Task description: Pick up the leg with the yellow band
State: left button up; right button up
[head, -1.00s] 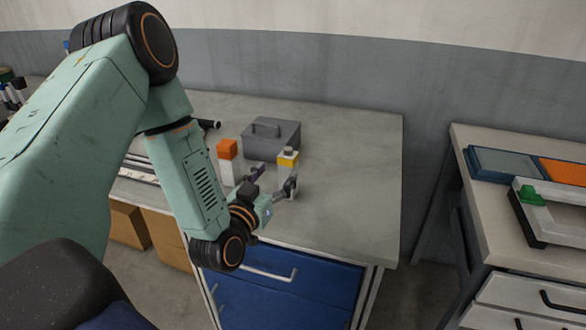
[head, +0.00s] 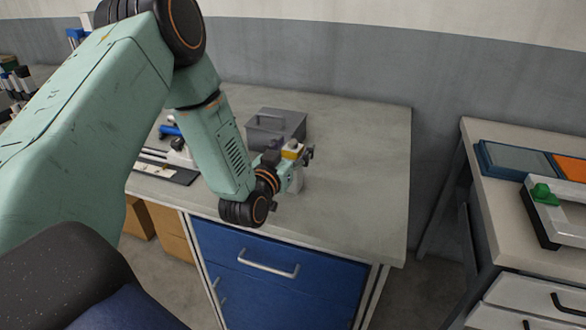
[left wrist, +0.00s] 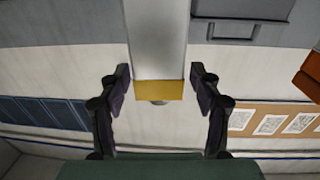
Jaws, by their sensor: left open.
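The leg with the yellow band (head: 296,181) is a pale upright post on the grey worktop, with the band near its top. In the left wrist view, its pale shaft (left wrist: 158,40) and yellow band (left wrist: 159,90) lie between my fingers. My right gripper is not in view.
A grey box with a handle (head: 277,125) stands just behind the leg. An orange block (left wrist: 310,76) is at the right in the left wrist view. The worktop (head: 355,180) is clear to the right. A second bench (head: 485,225) stands beyond a gap.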

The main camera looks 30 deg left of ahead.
pick_arm(q)
jog(key=shift+s+d+r, duration=0.2)
jog(key=shift+s+r, duration=0.05)
jog(key=shift+r, duration=0.05)
jog(key=shift+w+a+f, duration=0.25)
jog(key=shift+w+f, duration=0.1)
jog(key=c, duration=0.4)
jog(key=shift+c, duration=1.1)
jog(key=shift+s+d+r, duration=0.15)
jog(key=shift+s+r, duration=0.1)
jog(key=shift+r, duration=0.05)
jog(key=c, duration=0.4)
jog(key=shift+w+f, duration=0.2)
jog(key=shift+w, duration=0.05)
grip_shut()
